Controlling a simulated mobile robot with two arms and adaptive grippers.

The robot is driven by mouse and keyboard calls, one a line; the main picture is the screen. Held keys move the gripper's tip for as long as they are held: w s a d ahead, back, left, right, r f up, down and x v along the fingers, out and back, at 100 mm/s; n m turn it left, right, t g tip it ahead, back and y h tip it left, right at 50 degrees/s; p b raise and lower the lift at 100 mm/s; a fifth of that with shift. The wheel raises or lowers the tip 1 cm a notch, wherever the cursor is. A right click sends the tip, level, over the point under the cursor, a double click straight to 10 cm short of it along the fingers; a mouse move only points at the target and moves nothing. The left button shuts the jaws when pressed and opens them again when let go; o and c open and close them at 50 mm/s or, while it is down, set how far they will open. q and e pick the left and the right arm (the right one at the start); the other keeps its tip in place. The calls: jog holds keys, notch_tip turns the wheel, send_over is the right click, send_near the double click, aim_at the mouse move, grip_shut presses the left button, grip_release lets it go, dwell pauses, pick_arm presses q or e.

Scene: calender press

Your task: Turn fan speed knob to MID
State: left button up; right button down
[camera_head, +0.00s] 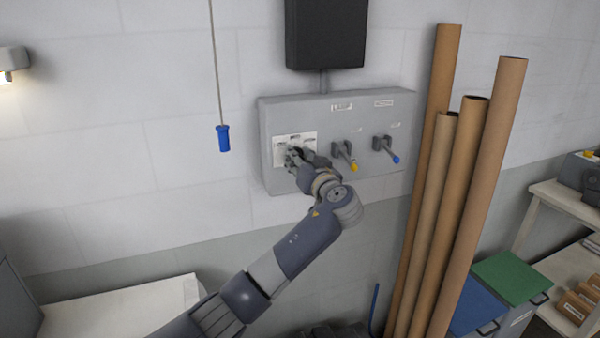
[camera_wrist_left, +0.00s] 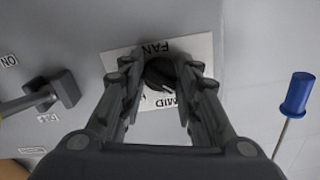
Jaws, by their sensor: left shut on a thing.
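The fan speed knob (camera_wrist_left: 160,73) is dark and round, on a white label plate (camera_wrist_left: 197,48) marked FAN and MID, which looks upside down in the left wrist view. My left gripper (camera_wrist_left: 160,66) is shut on the knob, one finger on each side. The fingers hide part of the knob and plate, so I cannot tell its setting. In the head view my left gripper (camera_head: 298,157) is at the plate (camera_head: 296,138) on the left of the grey control box (camera_head: 375,105). My right gripper is not in view.
Two levers, yellow-tipped (camera_head: 352,163) and blue-tipped (camera_head: 395,158), stick out right of the plate. A blue pull handle (camera_head: 223,138) hangs on a cord to the left. Tall cardboard tubes (camera_head: 470,190) stand at the right. A black box (camera_head: 326,35) is above.

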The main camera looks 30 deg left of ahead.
pick_arm(q)
jog(key=m, duration=0.8)
jog(key=shift+m, duration=0.6)
jog(key=o, duration=1.1)
jog(key=shift+c, duration=0.2)
jog(key=shift+r, duration=0.1)
jog(key=v, duration=1.2)
jog(key=shift+d, duration=0.15)
